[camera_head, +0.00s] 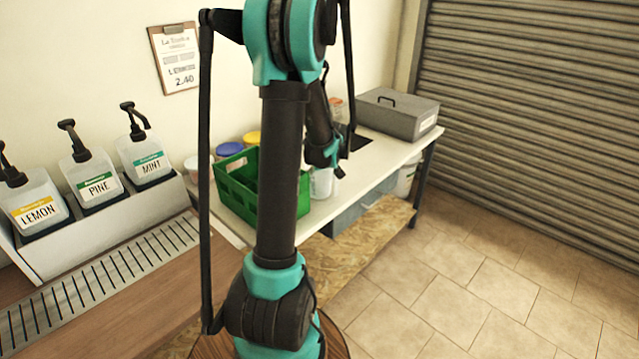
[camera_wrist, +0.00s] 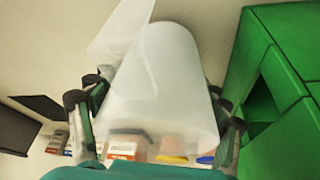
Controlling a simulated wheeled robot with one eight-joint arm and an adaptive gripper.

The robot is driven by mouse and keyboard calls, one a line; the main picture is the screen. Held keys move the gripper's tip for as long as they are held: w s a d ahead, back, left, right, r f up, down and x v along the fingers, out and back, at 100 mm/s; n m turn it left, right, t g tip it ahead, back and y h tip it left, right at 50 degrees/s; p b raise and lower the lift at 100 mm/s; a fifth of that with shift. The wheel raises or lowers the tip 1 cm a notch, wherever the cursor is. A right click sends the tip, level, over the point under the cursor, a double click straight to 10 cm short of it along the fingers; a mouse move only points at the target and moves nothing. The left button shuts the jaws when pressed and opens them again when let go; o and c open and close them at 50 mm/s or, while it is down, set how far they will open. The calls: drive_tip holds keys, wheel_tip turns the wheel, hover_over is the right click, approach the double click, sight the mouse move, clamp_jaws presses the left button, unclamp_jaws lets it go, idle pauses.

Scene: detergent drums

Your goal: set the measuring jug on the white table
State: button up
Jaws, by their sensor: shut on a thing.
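The measuring jug (camera_head: 322,184) is pale and translucent. It shows just right of my dark arm link, over the front part of the white table (camera_head: 385,165). In the wrist view the jug (camera_wrist: 172,85) fills the middle, between the two fingers of my gripper (camera_wrist: 155,112). The gripper is shut on it, one finger on each side. In the head view my arm hides most of the gripper. I cannot tell whether the jug's base touches the tabletop.
A green crate (camera_head: 226,196) stands left of the jug, and close on the right in the wrist view (camera_wrist: 262,75). A grey box (camera_head: 398,115) is at the table's far end. Lidded tubs (camera_head: 229,149) stand behind the crate. Pump bottles (camera_head: 92,178) are at left.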

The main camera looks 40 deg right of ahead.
drive_tip(key=shift+f, duration=0.4)
drive_tip(key=o, duration=1.8)
drive_tip(key=shift+f, duration=0.1)
drive_tip(key=shift+o, duration=0.2)
drive_tip(key=v, duration=1.2)
drive_tip(key=shift+a, duration=0.1)
